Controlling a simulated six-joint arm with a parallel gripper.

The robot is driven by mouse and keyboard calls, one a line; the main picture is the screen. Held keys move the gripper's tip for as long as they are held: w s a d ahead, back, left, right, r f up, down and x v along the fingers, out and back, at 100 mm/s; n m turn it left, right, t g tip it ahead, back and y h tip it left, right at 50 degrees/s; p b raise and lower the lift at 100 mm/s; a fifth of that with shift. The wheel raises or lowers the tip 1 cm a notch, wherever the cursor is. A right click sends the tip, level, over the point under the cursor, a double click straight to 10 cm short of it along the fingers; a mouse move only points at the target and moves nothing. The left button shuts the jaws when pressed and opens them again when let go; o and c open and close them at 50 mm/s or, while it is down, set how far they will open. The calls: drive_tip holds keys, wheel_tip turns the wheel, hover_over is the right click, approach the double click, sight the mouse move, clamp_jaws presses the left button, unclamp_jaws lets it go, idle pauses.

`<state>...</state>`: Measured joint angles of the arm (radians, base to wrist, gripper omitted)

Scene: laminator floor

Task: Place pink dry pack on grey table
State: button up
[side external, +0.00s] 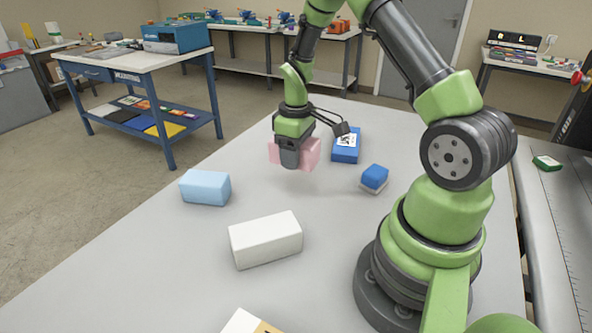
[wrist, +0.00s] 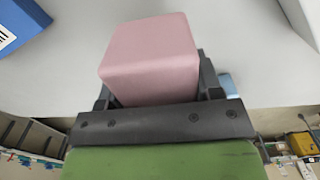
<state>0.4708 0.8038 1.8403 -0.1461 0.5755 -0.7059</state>
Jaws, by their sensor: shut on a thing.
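The pink dry pack (side external: 309,153) is a pale pink block. My gripper (side external: 290,157) is shut on it and holds it over the grey table (side external: 330,225). In the wrist view the pink dry pack (wrist: 150,58) sits between the dark jaws, its body reaching out past them. The grey table (wrist: 235,50) lies beyond it. In the side view the gripper body hides part of the pack. The pack seems a little above the table, but the exact gap is hard to tell.
On the table stand a light blue block (side external: 205,188), a white block (side external: 265,240), a blue box with a white label (side external: 346,145) and a small blue-and-white block (side external: 374,178). A white-and-yellow item (side external: 250,322) lies at the near edge. Bare table lies between the blocks.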

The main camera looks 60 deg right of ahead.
wheel_tip(320, 180, up, 3)
drive_tip(key=shift+f, duration=0.2)
drive_tip(key=shift+g, duration=0.5)
wheel_tip(320, 180, up, 8)
drive_tip(key=shift+f, duration=0.2)
drive_tip(key=w+a+m+y, duration=0.1)
drive_tip(key=a+m+y, duration=0.8)
drive_tip(key=a, duration=1.4)
drive_tip(key=a+m+y, duration=0.8)
drive_tip(key=a+m, duration=0.2)
drive_tip(key=a, duration=1.3)
drive_tip(key=shift+t+y, duration=0.5)
drive_tip(key=shift+w+f, duration=0.2)
drive_tip(key=shift+f, duration=7.3)
drive_tip(key=shift+f, duration=0.1)
